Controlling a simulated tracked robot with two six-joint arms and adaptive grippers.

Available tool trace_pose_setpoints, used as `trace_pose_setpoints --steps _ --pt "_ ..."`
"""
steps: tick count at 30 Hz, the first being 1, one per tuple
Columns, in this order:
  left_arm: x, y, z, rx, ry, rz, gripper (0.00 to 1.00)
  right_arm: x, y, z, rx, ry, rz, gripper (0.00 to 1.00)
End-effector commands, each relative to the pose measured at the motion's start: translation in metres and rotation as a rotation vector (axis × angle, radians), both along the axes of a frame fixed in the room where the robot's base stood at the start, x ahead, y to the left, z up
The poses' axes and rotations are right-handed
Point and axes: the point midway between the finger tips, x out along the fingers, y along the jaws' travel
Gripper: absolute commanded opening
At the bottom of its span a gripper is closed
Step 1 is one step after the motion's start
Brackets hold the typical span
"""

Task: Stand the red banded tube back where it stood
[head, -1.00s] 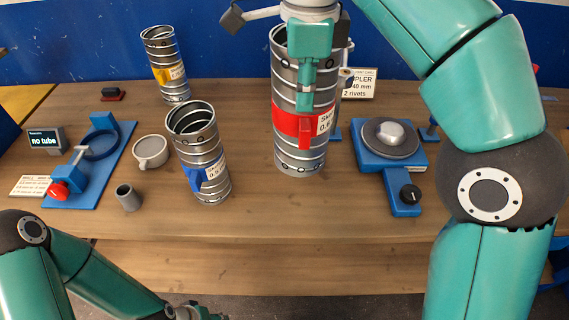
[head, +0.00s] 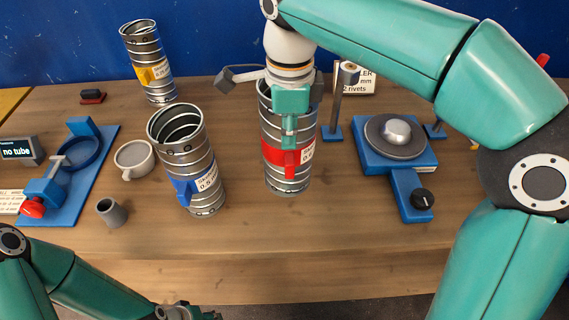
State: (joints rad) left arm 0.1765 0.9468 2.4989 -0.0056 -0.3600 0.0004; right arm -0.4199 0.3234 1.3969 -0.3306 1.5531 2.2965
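The red banded tube (head: 285,175), a ribbed metal tube with a white label and a red tab, is upright in the middle of the bench. My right gripper (head: 289,125) comes from above and is shut on its upper part, with a teal finger down the front. The gripper hides part of the rim. The tube's foot is at or very near the bench top; I cannot tell if it touches. My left gripper (head: 188,312) is cut off at the bottom edge, and its fingers do not show clearly.
A blue banded tube (head: 203,165) stands close on the left, a yellow banded tube (head: 151,75) behind it. A blue device with a grey disc (head: 395,137) and a post (head: 336,105) stand right.

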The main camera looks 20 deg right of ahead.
Motion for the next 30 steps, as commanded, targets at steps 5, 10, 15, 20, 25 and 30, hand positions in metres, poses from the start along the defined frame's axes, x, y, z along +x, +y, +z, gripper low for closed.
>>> trace_pose_setpoints --steps 5,10,15,20,25,30 --pt "0.000 0.000 -0.002 0.000 -0.001 0.000 0.40 0.000 -0.001 -0.024 -0.001 -0.001 -0.002 0.00" --pt "0.000 0.000 -0.002 0.000 -0.001 0.000 0.40 0.000 -0.001 -0.035 -0.001 -0.001 -0.001 0.00" --pt "0.000 0.000 -0.003 0.000 -0.001 0.000 0.40 0.000 -0.001 -0.057 -0.002 0.001 -0.001 0.00" --pt "0.000 0.000 -0.003 0.000 -0.001 0.000 0.40 0.000 -0.001 -0.067 -0.001 -0.002 -0.002 0.00" --pt "0.000 0.000 -0.003 0.000 0.000 0.000 0.40 0.000 -0.001 -0.066 -0.001 -0.002 -0.002 0.00" --pt "0.000 0.000 -0.005 0.000 0.000 0.000 0.40 0.000 -0.001 -0.069 -0.001 0.000 -0.001 0.07"
